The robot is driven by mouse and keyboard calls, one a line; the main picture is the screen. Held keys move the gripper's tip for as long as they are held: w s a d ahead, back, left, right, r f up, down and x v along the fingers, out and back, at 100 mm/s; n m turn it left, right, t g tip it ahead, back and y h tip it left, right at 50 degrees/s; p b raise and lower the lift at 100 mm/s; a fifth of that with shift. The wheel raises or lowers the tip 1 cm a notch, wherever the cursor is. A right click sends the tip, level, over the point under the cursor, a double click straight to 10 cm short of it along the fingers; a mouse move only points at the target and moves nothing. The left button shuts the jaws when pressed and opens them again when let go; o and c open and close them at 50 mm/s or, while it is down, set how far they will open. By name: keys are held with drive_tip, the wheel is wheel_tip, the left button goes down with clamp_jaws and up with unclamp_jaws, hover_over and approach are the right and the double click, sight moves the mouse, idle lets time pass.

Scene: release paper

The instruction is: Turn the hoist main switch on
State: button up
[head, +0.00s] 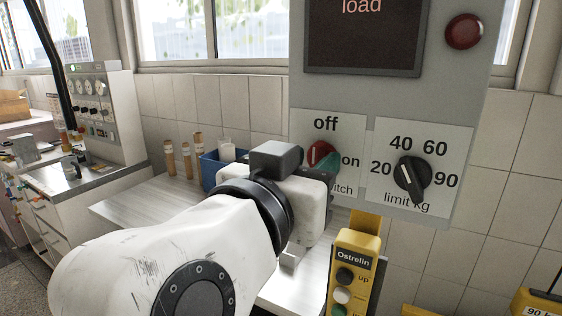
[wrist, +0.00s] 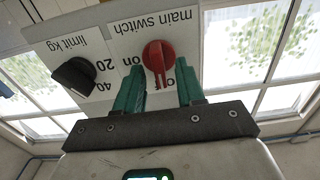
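The main switch is a red rotary knob (wrist: 158,54) on a white label plate (head: 346,128), marked "off" at the top and "on" at the right in the head view. The knob also shows in the head view (head: 319,151), partly hidden by my gripper. In the upside-down wrist view its long grip runs towards the "off" side, with a pale mark there. My gripper (wrist: 161,68) has its two teal fingers apart, one on each side of the knob's lower end in that view. I cannot tell whether they touch it.
A black limit knob (head: 410,178) sits right of the switch on the same grey panel (head: 466,120), below a dark display (head: 362,40) and a red button (head: 464,31). A yellow pendant (head: 355,270) hangs below. A bench with a blue box (head: 215,170) lies behind my arm.

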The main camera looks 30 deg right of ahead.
drive_tip(key=shift+c, duration=0.4)
clamp_jaws()
drive_tip(key=shift+f+b, duration=0.1)
drive_tip(key=shift+b, duration=0.3)
drive_tip(key=shift+s+d+f+m+b, duration=0.1)
drive_tip(key=shift+m+b, duration=2.9)
drive_tip(key=shift+b, duration=0.1)
drive_tip(key=shift+s+d+f+m+b, duration=0.1)
drive_tip(key=shift+m+b, duration=2.9)
drive_tip(key=shift+b, duration=0.1)
drive_tip(key=shift+s+f+m+b, duration=0.1)
drive_tip(key=shift+m+b, duration=2.9)
drive_tip(key=shift+b, duration=0.1)
drive_tip(key=shift+o, duration=0.4)
unclamp_jaws()
drive_tip(key=shift+a, duration=0.1)
